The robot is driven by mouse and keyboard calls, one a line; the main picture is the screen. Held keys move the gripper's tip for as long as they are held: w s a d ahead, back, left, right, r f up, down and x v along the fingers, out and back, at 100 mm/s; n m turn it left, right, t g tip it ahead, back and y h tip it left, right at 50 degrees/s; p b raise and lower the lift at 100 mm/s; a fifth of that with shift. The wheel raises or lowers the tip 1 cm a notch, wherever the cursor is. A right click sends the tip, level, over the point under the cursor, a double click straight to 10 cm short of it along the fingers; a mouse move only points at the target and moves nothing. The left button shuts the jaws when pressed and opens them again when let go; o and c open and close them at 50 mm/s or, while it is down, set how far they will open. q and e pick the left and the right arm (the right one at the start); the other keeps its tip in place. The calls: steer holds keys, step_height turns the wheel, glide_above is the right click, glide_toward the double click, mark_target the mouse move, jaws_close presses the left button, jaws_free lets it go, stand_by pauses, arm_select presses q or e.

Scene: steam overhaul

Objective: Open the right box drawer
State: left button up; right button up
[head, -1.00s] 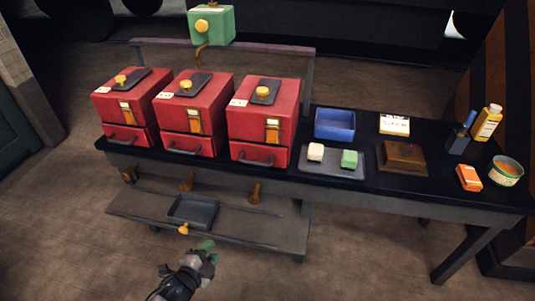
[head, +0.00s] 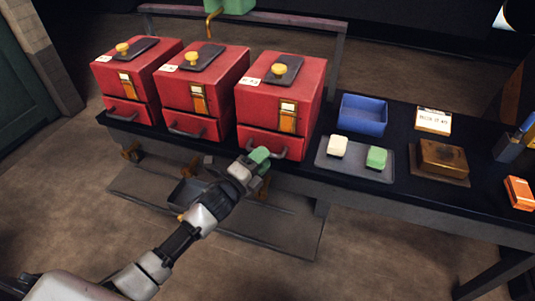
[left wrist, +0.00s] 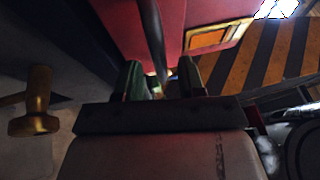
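The right red box (head: 283,95) stands on the dark bench, with a drawer (head: 258,139) low in its front that looks closed. The drawer has a dark bar handle (head: 282,153); it also shows in the left wrist view as a dark bar (left wrist: 151,30). My left gripper (head: 261,157), with green fingertips, is at this handle and hides part of it. In the left wrist view the two green fingers (left wrist: 160,82) stand apart, with the bar running into the gap between them. I cannot tell whether they touch it. My right gripper is not in view.
Two similar red boxes, the middle (head: 203,88) and the left (head: 133,78), stand to the left. A grey tray (head: 350,168) with a white and a green block lies right of the drawer, near a blue bin (head: 362,115). Brass knobs (head: 131,153) sit below the bench edge.

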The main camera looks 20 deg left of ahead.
mark_target(290, 147)
arm_select(q)
steer(key=shift+x, duration=1.2)
jaws_close()
